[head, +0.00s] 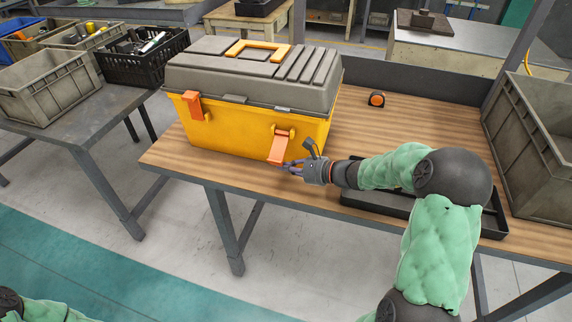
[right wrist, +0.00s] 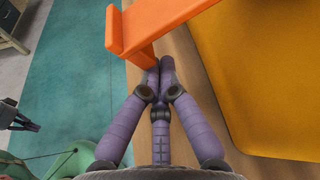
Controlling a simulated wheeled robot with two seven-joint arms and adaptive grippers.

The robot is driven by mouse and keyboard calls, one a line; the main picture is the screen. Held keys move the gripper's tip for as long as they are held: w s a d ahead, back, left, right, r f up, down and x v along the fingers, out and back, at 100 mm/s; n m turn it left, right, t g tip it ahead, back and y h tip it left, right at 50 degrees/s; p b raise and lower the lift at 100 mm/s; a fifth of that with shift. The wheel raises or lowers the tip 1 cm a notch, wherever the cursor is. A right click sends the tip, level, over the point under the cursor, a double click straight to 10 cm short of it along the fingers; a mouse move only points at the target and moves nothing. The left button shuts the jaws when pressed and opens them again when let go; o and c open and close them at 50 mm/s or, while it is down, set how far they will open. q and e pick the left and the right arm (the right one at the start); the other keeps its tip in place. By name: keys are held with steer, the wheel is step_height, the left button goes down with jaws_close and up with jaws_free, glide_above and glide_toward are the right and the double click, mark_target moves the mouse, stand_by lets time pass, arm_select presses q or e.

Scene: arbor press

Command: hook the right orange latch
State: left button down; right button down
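The yellow toolbox (head: 235,130) with a grey lid (head: 250,75) stands on the wooden bench, lid down. Its right orange latch (head: 279,147) hangs down and tilts outward from the front wall, below the lid edge. It also shows in the right wrist view (right wrist: 160,22). The left orange latch (head: 192,105) sits up against the lid edge. My right gripper (head: 286,166) is by the lower end of the right latch. In the right wrist view its purple fingers (right wrist: 158,68) are together with nothing between them, tips close under the latch; contact is unclear. My left gripper is outside the head view.
A black tray (head: 400,207) lies under my right arm. A small orange-and-black tape measure (head: 377,100) sits behind on the bench, and a grey crate (head: 530,140) stands at right. A dark pronged shape (right wrist: 15,120) at the wrist view's left edge may be my left gripper.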

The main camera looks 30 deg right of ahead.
step_height(320, 180, up, 15)
steer(key=s+a+m+g+y+p, duration=0.1)
steer(key=m+p, duration=0.5)
steer(key=p, duration=2)
steer(key=shift+s+a+f+g+y, duration=0.15)
steer(key=shift+s+a+g+y, duration=0.25)
steer(key=shift+g+y, duration=0.45)
steer(key=shift+w+f, duration=0.1)
steer(key=shift+w, duration=0.05)
steer(key=shift+w+d+f, duration=0.2)
steer(key=shift+w+d, duration=0.05)
steer(key=shift+d, duration=0.15)
steer(key=shift+f, duration=0.15)
